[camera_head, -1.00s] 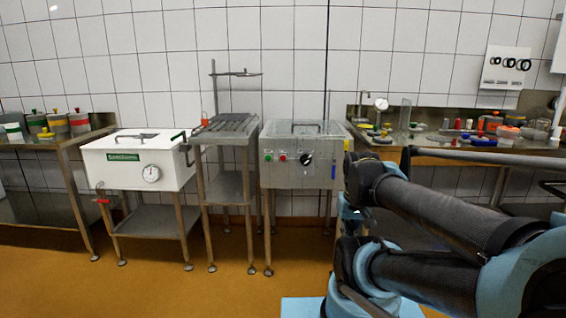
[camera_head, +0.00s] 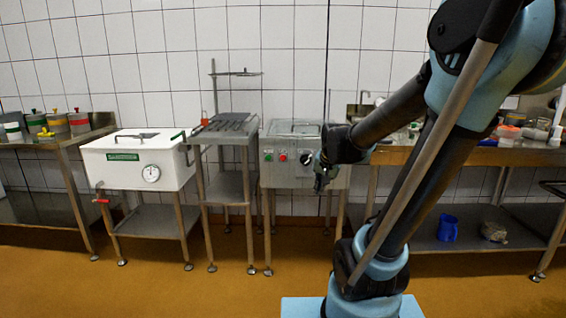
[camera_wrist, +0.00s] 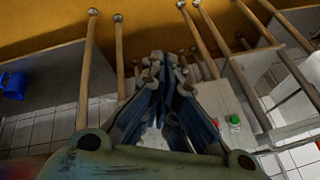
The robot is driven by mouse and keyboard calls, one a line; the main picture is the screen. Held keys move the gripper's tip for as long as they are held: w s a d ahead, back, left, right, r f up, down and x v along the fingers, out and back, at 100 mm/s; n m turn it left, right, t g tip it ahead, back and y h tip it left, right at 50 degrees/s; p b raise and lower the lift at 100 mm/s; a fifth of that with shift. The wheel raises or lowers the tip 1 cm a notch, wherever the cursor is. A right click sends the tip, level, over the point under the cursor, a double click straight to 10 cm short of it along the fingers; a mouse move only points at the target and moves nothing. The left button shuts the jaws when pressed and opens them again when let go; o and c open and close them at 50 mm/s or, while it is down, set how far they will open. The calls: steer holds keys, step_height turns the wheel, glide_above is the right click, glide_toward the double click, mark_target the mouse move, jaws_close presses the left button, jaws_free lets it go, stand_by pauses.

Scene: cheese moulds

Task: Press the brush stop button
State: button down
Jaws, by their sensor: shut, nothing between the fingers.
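The red button (camera_head: 283,156) is on the front panel of a steel machine (camera_head: 272,176), just right of a green button (camera_head: 268,156). My gripper (camera_head: 321,185) is shut and empty, in front of the right part of this panel. In the wrist view my gripper (camera_wrist: 155,65) points toward the floor and table legs. The red button (camera_wrist: 216,124) and the green button (camera_wrist: 235,122) show right of the fingers there, apart from them.
A narrow steel stand (camera_head: 228,138) with a rack on top is left of the machine, then a white vat (camera_head: 125,166) with a dial. A bench (camera_head: 405,154) stands at right, with a blue jug (camera_head: 447,228) on its lower shelf. The floor in front is clear.

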steer(key=w+a+f+m+t, duration=0.1)
steer(key=w+a+m, duration=0.1)
steer(key=w+a, duration=0.3)
steer(key=w+a+m+t+y, duration=0.1)
steer(key=w+a, duration=0.4)
steer(key=w, duration=0.6)
steer(key=w+a+f+m+t+y, duration=0.1)
steer(key=w+a+m, duration=0.2)
steer(key=w, duration=0.6)
steer(key=shift+a+f+m+t, duration=0.3)
steer(key=shift+a+f+t, duration=0.1)
steer(key=shift+a, duration=0.55)
glide_toward(281, 160)
steer(key=shift+w+a+f, duration=0.4)
steer(key=shift+f, duration=0.5)
steer(key=shift+w+a+f, duration=0.35)
steer(key=shift+a+f, duration=0.05)
steer(key=shift+f, duration=0.45)
steer(key=shift+w+a+f, duration=0.4)
steer(key=shift+f, duration=0.5)
steer(key=shift+w, duration=0.2)
steer(key=shift+w+r, duration=0.1)
steer(key=shift+w, duration=0.1)
